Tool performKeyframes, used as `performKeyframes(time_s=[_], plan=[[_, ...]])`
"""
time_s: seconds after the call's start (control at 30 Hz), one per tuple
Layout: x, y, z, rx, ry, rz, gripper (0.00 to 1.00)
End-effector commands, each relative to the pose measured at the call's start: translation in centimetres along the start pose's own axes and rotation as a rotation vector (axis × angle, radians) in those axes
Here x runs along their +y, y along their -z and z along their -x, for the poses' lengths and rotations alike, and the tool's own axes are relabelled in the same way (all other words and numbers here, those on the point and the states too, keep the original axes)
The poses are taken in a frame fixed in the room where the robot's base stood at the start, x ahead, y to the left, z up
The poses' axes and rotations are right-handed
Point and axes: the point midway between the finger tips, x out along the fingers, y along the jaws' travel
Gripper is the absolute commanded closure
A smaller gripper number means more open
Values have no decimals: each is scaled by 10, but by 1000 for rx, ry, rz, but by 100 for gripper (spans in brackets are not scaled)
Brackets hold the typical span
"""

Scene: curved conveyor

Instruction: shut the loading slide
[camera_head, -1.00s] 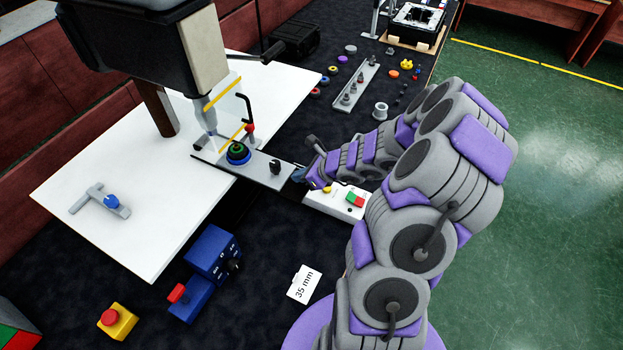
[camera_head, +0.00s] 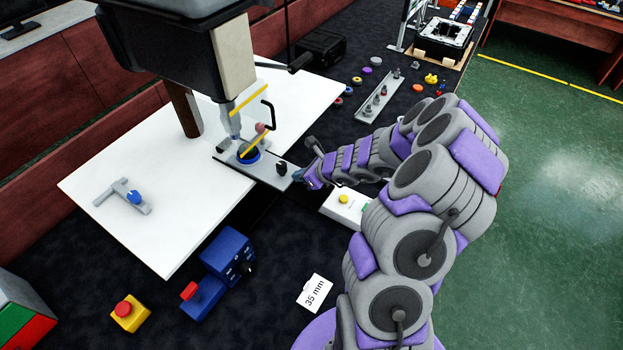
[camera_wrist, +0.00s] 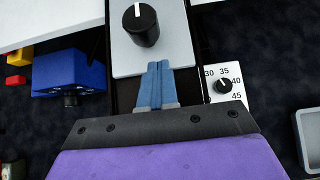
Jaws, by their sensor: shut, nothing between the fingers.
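The loading slide is a grey plate (camera_head: 268,172) with a black knob (camera_head: 282,168) near its front end, lying on the white table under the machine head (camera_head: 180,50). A round blue holder (camera_head: 248,155) sits on the slide's far part, beneath the machine's nozzle. In the wrist view the slide's end (camera_wrist: 178,58) and its black knob (camera_wrist: 141,25) are just ahead of my fingers. My gripper (camera_wrist: 157,68) is shut with blue fingertips together and nothing between them. The tips are at the slide's front edge, seeming to touch it. In the head view my gripper (camera_head: 300,174) is at that same end.
A white box with a yellow button (camera_head: 344,199) is partly behind my arm. A dial (camera_wrist: 223,86) marked 30 to 45 is right of my fingers. A blue control box (camera_head: 228,252), a red-and-yellow emergency button (camera_head: 125,312) and a "35 mm" card (camera_head: 314,292) lie in front.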

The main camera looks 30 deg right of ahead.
Motion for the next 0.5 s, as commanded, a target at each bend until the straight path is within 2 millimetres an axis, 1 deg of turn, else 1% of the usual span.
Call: performKeyframes(time_s=[0.03,0.2,0.33,0.5], plan=[[2,-7,-6,-1,-4,2,100],[1,-20,-20,2,-1,2,100],[1,-23,-26,3,0,0,100],[0,-24,-28,2,0,-1,100]])
